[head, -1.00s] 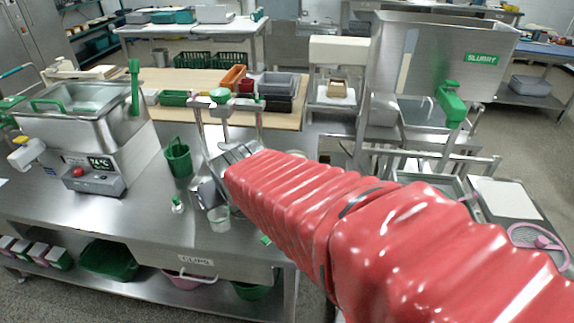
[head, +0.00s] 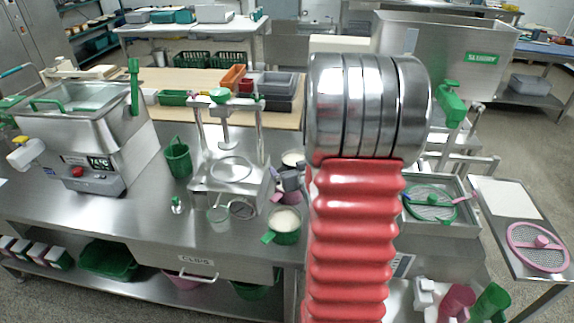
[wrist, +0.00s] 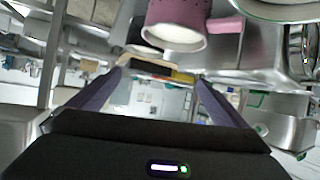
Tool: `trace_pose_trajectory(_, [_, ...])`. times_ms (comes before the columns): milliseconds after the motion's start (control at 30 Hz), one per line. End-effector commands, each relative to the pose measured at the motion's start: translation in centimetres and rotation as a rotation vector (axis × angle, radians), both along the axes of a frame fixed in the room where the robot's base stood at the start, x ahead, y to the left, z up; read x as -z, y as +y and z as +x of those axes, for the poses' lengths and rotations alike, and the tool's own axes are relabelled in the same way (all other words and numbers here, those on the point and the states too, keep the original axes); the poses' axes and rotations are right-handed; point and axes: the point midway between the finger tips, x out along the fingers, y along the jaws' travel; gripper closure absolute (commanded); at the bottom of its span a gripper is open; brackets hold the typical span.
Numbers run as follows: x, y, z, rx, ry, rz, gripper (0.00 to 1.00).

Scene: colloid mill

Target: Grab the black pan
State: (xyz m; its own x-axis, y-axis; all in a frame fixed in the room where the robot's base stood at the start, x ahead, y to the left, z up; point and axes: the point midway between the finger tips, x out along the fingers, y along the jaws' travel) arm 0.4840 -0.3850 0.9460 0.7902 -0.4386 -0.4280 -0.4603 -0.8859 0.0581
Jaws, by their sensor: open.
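I cannot make out a thing that is clearly a black pan. A black rectangular tray (head: 283,103) lies by grey bins on the wooden board at the back of the bench. My gripper (head: 288,181) is small and partly hidden by my red-sleeved arm in the head view. It is over the bench, just right of the press stand. In the wrist view its two dark fingers (wrist: 157,100) stand wide apart with nothing between them. A pink cup (wrist: 165,22) with white contents is above them in that picture, apart from the fingers.
A green cup (head: 284,234) with white contents stands near the bench's front edge. A metal press stand (head: 228,178), a clear glass (head: 219,218) and a green basket (head: 178,158) are to the left. A steel hopper (head: 465,55) stands at the right.

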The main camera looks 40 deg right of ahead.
Motion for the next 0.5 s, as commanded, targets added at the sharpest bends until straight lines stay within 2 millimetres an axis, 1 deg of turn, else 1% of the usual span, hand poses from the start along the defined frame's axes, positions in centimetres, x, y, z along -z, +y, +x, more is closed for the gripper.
trace_pose_trajectory(33, [1.1, -1.2, -0.6, 0.011, -0.018, 0.005, 0.03])
trace_pose_trajectory(100, [2.0, -2.3, -1.1, 0.016, -0.048, 0.006, 0.03])
trace_pose_trajectory(200, [2.9, -3.4, -1.7, 0.022, -0.082, 0.008, 0.03])
trace_pose_trajectory(333, [3.3, -4.0, -2.1, 0.024, -0.107, 0.008, 0.03])
trace_pose_trajectory(500, [3.3, -4.1, -2.1, 0.023, -0.111, 0.008, 0.03])
